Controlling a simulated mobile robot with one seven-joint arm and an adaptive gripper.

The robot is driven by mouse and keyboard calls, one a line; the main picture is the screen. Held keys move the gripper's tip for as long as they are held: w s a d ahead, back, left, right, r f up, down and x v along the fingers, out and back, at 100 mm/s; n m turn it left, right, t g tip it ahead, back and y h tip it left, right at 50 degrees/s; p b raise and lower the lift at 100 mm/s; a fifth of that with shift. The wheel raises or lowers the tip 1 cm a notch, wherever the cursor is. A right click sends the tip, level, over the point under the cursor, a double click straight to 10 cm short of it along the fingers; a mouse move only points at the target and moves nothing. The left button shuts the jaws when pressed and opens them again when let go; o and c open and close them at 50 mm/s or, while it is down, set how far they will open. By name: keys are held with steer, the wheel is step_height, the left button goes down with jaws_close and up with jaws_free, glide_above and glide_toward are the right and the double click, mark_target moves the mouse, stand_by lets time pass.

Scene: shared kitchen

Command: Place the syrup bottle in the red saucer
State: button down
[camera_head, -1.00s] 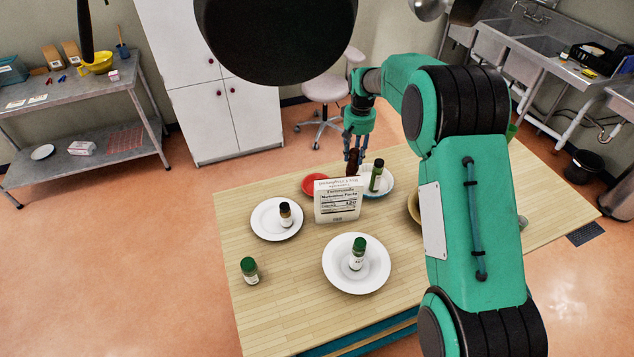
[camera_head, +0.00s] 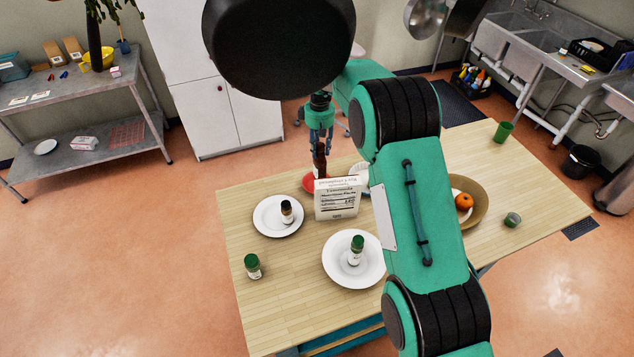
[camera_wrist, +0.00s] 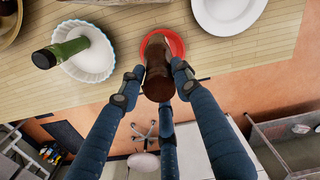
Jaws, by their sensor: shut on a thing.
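My gripper (camera_head: 320,134) is shut on the dark brown syrup bottle (camera_head: 319,158), which hangs upright below the fingers at the far edge of the table. In the wrist view the bottle (camera_wrist: 158,72) sits between my fingers (camera_wrist: 156,84), over the red saucer (camera_wrist: 174,42). In the head view the red saucer (camera_head: 309,184) lies behind a white nutrition box, which hides part of it. I cannot tell whether the bottle's base touches the saucer.
The white box (camera_head: 337,200) stands in front of the saucer. A fluted white dish (camera_wrist: 92,66) with a green bottle (camera_wrist: 60,52) is beside it. White plates (camera_head: 262,222) (camera_head: 338,272) hold small bottles. A bowl (camera_head: 480,205) with fruit is at right.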

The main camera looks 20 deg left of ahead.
mark_target(320, 159)
steer(key=shift+f, duration=0.1)
steer(key=shift+f+p, duration=0.45)
steer(key=shift+f, duration=1.9)
steer(key=shift+f+b, duration=0.4)
steer(key=shift+f, duration=0.2)
steer(key=c, duration=1.2)
jaws_free()
steer(key=shift+r+p, duration=0.55)
steer(key=shift+r, duration=0.2)
steer(key=shift+r+b, duration=0.6)
steer(key=shift+r, duration=1.25)
